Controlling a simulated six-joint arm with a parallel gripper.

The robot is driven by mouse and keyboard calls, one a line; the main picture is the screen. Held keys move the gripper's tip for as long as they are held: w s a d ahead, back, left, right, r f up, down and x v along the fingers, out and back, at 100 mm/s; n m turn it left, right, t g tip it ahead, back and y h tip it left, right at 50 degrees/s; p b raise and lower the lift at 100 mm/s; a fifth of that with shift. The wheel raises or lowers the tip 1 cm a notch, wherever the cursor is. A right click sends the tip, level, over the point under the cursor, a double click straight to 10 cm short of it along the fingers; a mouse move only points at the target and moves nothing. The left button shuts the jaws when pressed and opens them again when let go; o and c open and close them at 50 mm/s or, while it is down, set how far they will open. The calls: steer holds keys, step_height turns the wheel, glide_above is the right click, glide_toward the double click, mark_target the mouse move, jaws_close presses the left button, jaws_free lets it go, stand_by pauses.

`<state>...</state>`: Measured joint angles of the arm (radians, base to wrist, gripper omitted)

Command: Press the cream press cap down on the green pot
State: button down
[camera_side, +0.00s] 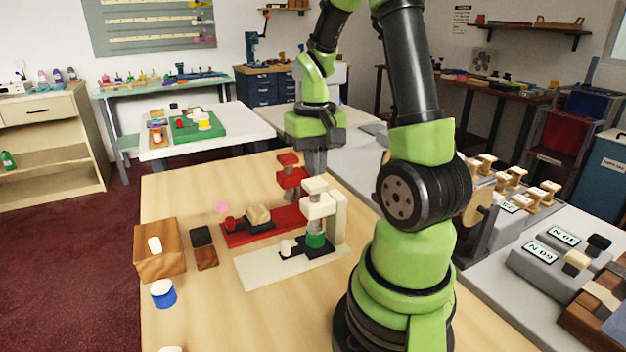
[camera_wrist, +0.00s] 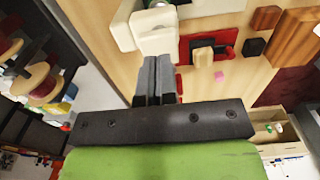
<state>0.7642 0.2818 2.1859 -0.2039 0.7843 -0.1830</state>
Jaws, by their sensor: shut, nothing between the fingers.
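The cream press (camera_side: 262,268) stands on the table in the side view. Its cream press cap (camera_side: 315,187) tops a blocky cream head at the post. The green pot (camera_side: 316,241) sits below the head on a black plate, with a grey-green part between them; I cannot tell whether they touch. My gripper (camera_side: 316,172) points down with its fingers shut and empty, close above or behind the cap. In the wrist view the shut fingertips (camera_wrist: 156,60) lie just short of the cream cap (camera_wrist: 155,20); contact is unclear.
A red press (camera_side: 268,230) stands just behind the cream one. A wooden block (camera_side: 160,252), a dark block (camera_side: 202,236), a blue pot (camera_side: 163,294) and a pink piece (camera_side: 221,207) lie to the left. The table's front left is mostly clear.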

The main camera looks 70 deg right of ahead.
steer(key=shift+f, duration=1.35)
stand_by(0.4)
steer(key=shift+r, duration=4)
steer(key=s+a+r+n+t+y, duration=0.1)
steer(key=a+r+n+t, duration=0.1)
steer(key=a, duration=0.7)
steer(key=s+a+r+n+t+y, duration=0.1)
steer(key=a+r+t, duration=0.4)
steer(key=a, duration=0.5)
steer(key=shift+s+a+r+n, duration=0.25)
steer(key=shift+s+n, duration=0.25)
steer(key=shift+n, duration=0.5)
